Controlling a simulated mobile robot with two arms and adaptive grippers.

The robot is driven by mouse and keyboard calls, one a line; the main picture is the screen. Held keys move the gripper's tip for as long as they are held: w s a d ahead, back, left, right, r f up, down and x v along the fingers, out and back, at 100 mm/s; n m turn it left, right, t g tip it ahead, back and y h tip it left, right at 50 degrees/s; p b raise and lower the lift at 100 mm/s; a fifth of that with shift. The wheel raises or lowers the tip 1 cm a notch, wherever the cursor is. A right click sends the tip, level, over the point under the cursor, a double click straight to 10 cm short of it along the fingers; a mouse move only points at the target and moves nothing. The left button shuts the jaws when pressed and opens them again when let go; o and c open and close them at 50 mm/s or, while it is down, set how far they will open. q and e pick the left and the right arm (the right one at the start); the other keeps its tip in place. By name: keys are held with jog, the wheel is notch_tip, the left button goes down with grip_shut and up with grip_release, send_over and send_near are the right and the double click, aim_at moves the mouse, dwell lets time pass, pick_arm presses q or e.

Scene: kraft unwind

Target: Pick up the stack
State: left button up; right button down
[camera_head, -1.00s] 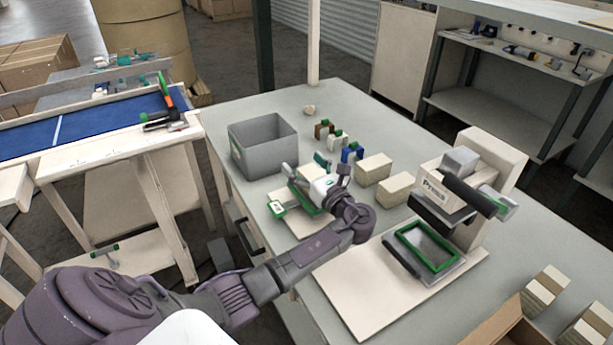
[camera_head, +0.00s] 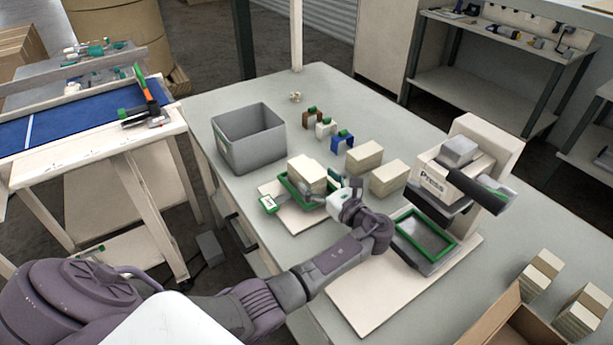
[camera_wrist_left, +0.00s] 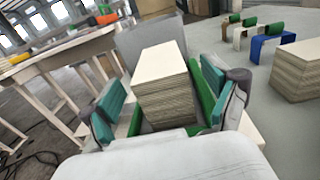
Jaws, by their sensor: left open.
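A stack of kraft sheets (camera_head: 307,172) sits in a green-edged jig (camera_head: 287,186) on a pale board. In the left wrist view the stack (camera_wrist_left: 163,85) stands upright between the teal finger pads of my left gripper (camera_wrist_left: 160,98). The fingers are open, one on each side, and a gap shows on the right side of the stack. In the head view my left gripper (camera_head: 335,200) is low at the right side of the jig, partly hiding it. More stacks (camera_head: 364,156) (camera_head: 389,177) stand on the table to the right. My right gripper is not in view.
A grey bin (camera_head: 248,138) stands behind the jig. Several small coloured clamps (camera_head: 326,127) stand beyond it. A press (camera_head: 467,165) with a green-framed bed (camera_head: 425,240) is at the right. An open box (camera_head: 500,325) and more stacks (camera_head: 575,315) are at front right.

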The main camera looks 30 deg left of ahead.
aim_at(295, 159)
pick_arm(q)
jog(key=shift+w+a+r, duration=0.15)
jog(key=shift+w+a, duration=0.1)
jog(key=shift+a, duration=0.35)
jog(key=x, duration=0.4)
jog(key=shift+p, duration=0.4)
jog(key=shift+s+d, duration=0.1)
jog(key=shift+d, duration=0.1)
jog(key=c, duration=1.1)
jog(key=shift+c, duration=0.2)
